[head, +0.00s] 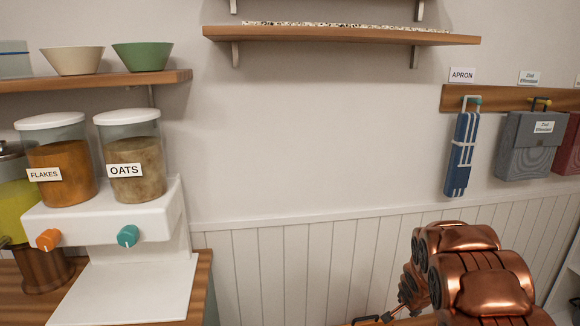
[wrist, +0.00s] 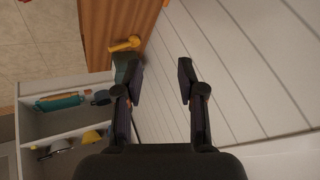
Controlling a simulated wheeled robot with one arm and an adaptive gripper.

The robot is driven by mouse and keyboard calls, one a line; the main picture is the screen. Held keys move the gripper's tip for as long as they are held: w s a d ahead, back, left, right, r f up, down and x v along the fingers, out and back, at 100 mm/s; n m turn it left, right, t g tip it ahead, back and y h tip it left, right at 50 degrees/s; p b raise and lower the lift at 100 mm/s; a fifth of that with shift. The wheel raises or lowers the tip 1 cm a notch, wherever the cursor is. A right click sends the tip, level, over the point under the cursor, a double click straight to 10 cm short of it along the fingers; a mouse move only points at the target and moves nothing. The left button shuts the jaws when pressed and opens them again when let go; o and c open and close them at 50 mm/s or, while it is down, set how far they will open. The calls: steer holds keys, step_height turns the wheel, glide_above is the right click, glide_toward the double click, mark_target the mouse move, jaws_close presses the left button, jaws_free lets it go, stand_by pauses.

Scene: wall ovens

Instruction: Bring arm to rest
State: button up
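My gripper (wrist: 160,82) shows in the wrist view with its two dark fingers spread wide apart. Nothing is between the fingers; white panelled wall lies beyond them. In the head view my copper-coloured arm is folded at the lower right, in front of the white wainscot (head: 290,265). The gripper's fingers cannot be made out there; only small dark parts show low beside the arm.
At left, a white dispenser (head: 105,215) holds flakes (head: 62,170) and oats (head: 135,170) on a wooden counter (head: 200,290). Shelves hang above. A blue apron (head: 461,155) and grey bag (head: 533,145) hang at right. In the wrist view, a cubby shelf (wrist: 70,85) stands at left.

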steer(key=s+a+r+n+g, duration=0.2)
steer(key=s+r, duration=0.7)
steer(key=s+a+r+n+g+y, duration=0.1)
steer(key=s+a+r+n+g, duration=0.1)
steer(key=s, duration=1.1)
steer(key=s+a+r+n+g+p, duration=0.1)
steer(key=s+a+r+n, duration=0.4)
steer(key=s, duration=0.8)
steer(key=s+a+r+n+g+y+p, duration=0.1)
steer(key=s+a+r+n+g, duration=0.2)
steer(key=s, duration=1)
steer(key=a+r, duration=0.2)
steer(key=a, duration=0.3)
steer(key=shift+a+r+y, duration=0.2)
steer(key=shift+a+y, duration=0.1)
steer(key=shift+a, duration=0.1)
